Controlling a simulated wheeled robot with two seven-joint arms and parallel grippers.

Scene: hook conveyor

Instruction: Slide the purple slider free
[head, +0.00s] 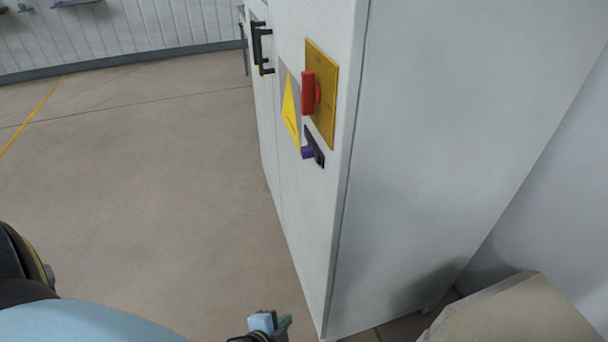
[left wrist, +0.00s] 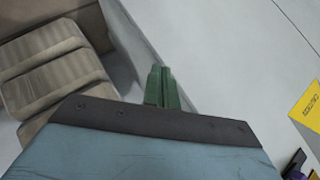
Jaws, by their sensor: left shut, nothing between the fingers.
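The purple slider (head: 308,153) is a small purple knob on a black plate (head: 316,148) on the narrow face of the grey cabinet, below a red handle. Part of it also shows at the lower right corner of the left wrist view (left wrist: 294,171). My left gripper (head: 284,322) is low at the bottom edge of the head view, near the cabinet's bottom corner and well below the slider. In the left wrist view its green fingers (left wrist: 161,86) are together with nothing between them. The gripper is apart from the slider. My right gripper is not in view.
The grey cabinet (head: 440,130) carries a red handle (head: 308,93) on a yellow plate (head: 322,110), a yellow warning label (head: 290,107) and a black door handle (head: 261,48). A beige box-like object (head: 515,318) stands at the lower right. The floor left of the cabinet is clear.

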